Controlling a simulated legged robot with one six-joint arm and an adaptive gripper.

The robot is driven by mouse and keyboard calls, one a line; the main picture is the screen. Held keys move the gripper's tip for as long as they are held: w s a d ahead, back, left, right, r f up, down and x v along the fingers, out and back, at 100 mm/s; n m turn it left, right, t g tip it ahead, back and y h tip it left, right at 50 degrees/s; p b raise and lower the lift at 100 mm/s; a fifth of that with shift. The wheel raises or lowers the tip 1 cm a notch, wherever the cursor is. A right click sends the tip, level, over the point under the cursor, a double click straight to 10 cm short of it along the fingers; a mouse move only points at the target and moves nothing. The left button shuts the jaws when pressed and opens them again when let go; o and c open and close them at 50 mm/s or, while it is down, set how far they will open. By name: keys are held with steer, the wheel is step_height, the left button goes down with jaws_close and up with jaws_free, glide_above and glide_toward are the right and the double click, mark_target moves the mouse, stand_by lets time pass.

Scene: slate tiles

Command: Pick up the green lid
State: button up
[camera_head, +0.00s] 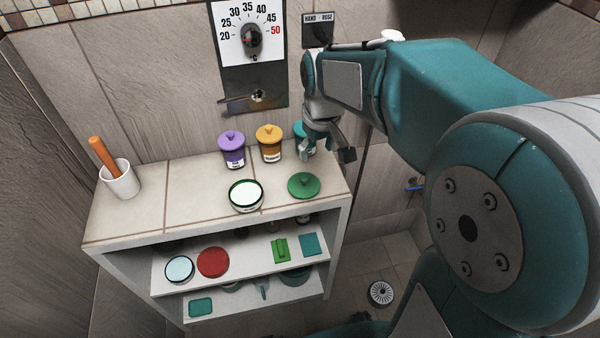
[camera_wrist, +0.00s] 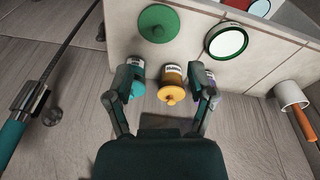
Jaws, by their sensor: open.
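The green lid (camera_head: 304,185) lies flat on the tiled top of the shelf unit, knob up, near its right front. It also shows in the wrist view (camera_wrist: 158,24), at the top left of centre. An open jar with a green rim (camera_head: 246,195) and white contents stands just left of the lid. My gripper (camera_head: 328,150) is open above the back right of the shelf top, behind the lid and apart from it. In the wrist view its fingers (camera_wrist: 163,88) spread around the area of the yellow-lidded jar (camera_wrist: 172,86); whether they touch any jar cannot be told.
A purple-lidded jar (camera_head: 232,148) and a teal-lidded jar (camera_head: 301,132) stand along the back, the teal one partly hidden by my gripper. A white cup (camera_head: 119,180) with an orange stick stands at the left. Shelves below hold a red round item (camera_head: 213,262) and other things.

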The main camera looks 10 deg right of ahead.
steer(key=w+f+n+g, duration=0.1)
steer(key=w+f+g, duration=0.1)
steer(key=w+f, duration=0.5)
glide_above(304, 178)
steer(key=f, duration=0.5)
steer(key=shift+s+d, duration=0.15)
steer(key=shift+d, duration=0.2)
steer(key=shift+w+a+f, duration=0.1)
steer(key=shift+a+f, duration=0.1)
steer(key=shift+f, duration=1.2)
steer(key=shift+w+a+f, duration=0.1)
steer(key=shift+a+f, duration=0.05)
steer(key=shift+f, duration=1.2)
jaws_close()
